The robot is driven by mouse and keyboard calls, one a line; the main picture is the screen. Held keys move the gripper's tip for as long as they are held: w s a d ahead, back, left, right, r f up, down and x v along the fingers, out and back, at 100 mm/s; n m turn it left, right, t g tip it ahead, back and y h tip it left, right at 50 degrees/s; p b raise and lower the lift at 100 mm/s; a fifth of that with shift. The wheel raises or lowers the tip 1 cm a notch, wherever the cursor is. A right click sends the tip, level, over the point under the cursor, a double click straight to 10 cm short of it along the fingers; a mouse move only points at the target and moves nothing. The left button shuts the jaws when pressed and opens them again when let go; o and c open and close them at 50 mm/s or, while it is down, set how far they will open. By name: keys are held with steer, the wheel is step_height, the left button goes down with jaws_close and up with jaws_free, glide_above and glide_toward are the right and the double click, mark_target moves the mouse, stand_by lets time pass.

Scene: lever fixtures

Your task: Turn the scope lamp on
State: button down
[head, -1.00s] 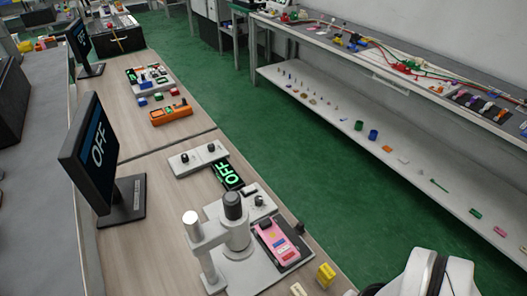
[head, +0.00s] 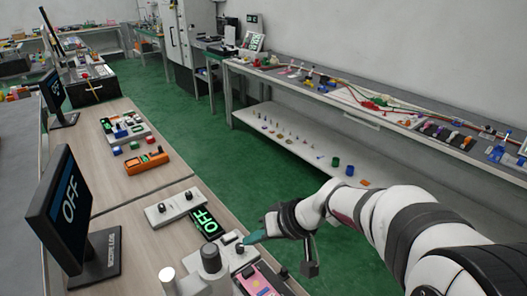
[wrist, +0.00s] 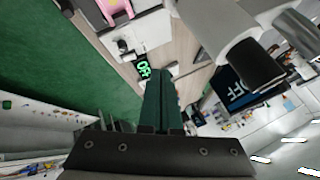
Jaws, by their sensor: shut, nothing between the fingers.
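The scope (head: 210,262) is a grey microscope with a dark-topped tube at the bottom of the head view; its dark eyepiece end (wrist: 255,65) looms large in the wrist view. Its base carries a small dark knob (head: 239,249), which also shows in the wrist view (wrist: 122,44). A green-lit display (head: 203,219) behind it reads OFF and also shows in the wrist view (wrist: 143,67). My gripper (head: 250,239) has teal fingers, shut and empty, just right of the base knob in the head view. In the wrist view the fingers (wrist: 160,85) point toward the bench. Contact cannot be told.
A monitor (head: 70,200) reading OFF stands at left. A grey two-knob box (head: 170,208) sits beyond the scope. A pink item (head: 262,280) lies by the scope base. An orange device (head: 147,163) is farther back. Green floor separates the bench from the right shelf.

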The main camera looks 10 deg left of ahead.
steer(key=w+a+f+n+t, duration=0.2)
steer(key=w+f, duration=0.5)
steer(key=w, duration=0.4)
steer(key=shift+w+a+n, duration=0.2)
steer(key=shift+a+n, duration=0.4)
steer(key=shift+f, duration=0.15)
glide_above(226, 237)
steer(key=d, duration=0.3)
steer(key=f, duration=0.6)
steer(key=shift+s+a+f, duration=0.2)
steer(key=shift+s+f, duration=0.05)
steer(key=shift+f, duration=0.05)
steer(key=f, duration=0.3)
steer(key=shift+s+a+f, duration=0.15)
steer(key=shift+a+f, duration=0.1)
steer(key=shift+a, duration=0.1)
steer(key=shift+f, duration=0.35)
steer(key=shift+s+a+f, duration=0.25)
steer(key=shift+f, duration=0.15)
steer(key=shift+d, duration=0.1)
